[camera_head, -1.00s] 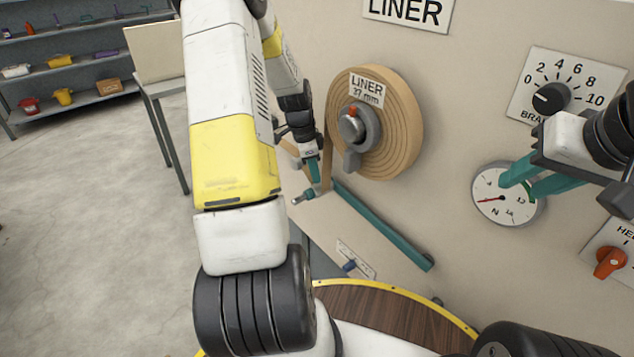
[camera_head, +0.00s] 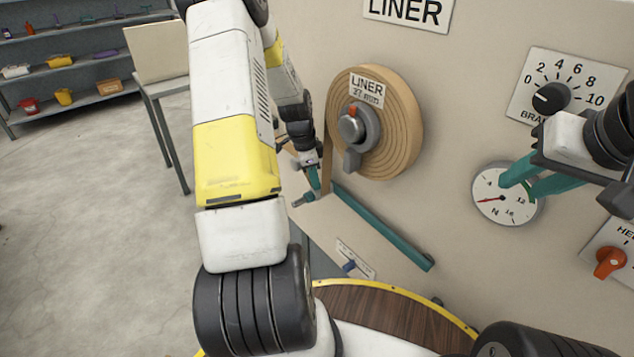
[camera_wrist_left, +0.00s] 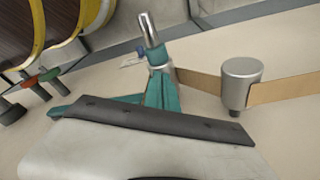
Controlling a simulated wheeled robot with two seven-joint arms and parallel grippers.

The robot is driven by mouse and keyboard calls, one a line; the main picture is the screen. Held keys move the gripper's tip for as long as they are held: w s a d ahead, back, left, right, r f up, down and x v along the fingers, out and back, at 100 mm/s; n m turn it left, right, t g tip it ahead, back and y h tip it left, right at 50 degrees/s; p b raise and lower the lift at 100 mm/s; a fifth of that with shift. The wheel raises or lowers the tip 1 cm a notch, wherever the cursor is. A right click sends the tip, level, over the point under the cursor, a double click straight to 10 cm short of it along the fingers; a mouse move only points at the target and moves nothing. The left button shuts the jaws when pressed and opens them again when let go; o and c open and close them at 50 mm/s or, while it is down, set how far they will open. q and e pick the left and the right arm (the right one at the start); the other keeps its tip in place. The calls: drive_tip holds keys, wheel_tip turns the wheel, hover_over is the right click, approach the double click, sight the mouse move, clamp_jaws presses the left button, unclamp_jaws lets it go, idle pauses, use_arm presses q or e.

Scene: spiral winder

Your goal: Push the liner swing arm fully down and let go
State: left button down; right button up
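The liner swing arm (camera_head: 385,230) is a long teal bar low on the panel, slanting from upper left to lower right. A metal handle pin (camera_head: 303,200) is at its upper left end; the wrist view also shows the bright pin (camera_wrist_left: 150,32). My left gripper (camera_head: 314,182) is at that end, with its teal fingers (camera_wrist_left: 163,92) together and their tips beside the pin's base. Whether they touch it is not clear. My right gripper (camera_head: 528,182) is open and empty in front of the round gauge.
The brown liner roll (camera_head: 405,120) stands just above the arm, its strip running down past a metal roller (camera_wrist_left: 240,82). The gauge (camera_head: 490,207), brake dial (camera_head: 551,98) and orange knob (camera_head: 609,263) are at the right.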

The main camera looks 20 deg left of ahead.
use_arm(q)
drive_tip(key=s+a+x, duration=0.1)
drive_tip(key=x, duration=0.9)
drive_tip(key=shift+a+f, duration=0.15)
drive_tip(key=shift+a, duration=0.3)
idle(0.7)
idle(0.4)
drive_tip(key=shift+w+d+r+v, duration=0.1)
drive_tip(key=shift+w+d+v, duration=0.25)
drive_tip(key=shift+v, duration=2.1)
drive_tip(key=shift+w+d+r+v, duration=0.15)
drive_tip(key=shift+d+v, duration=0.4)
drive_tip(key=shift+v, duration=1.9)
drive_tip(key=shift+w+d+r+v, duration=0.1)
drive_tip(key=shift+w+d+v, duration=0.25)
drive_tip(key=shift+v, duration=2.1)
drive_tip(key=shift+s+d, duration=0.1)
drive_tip(key=shift+s, duration=0.1)
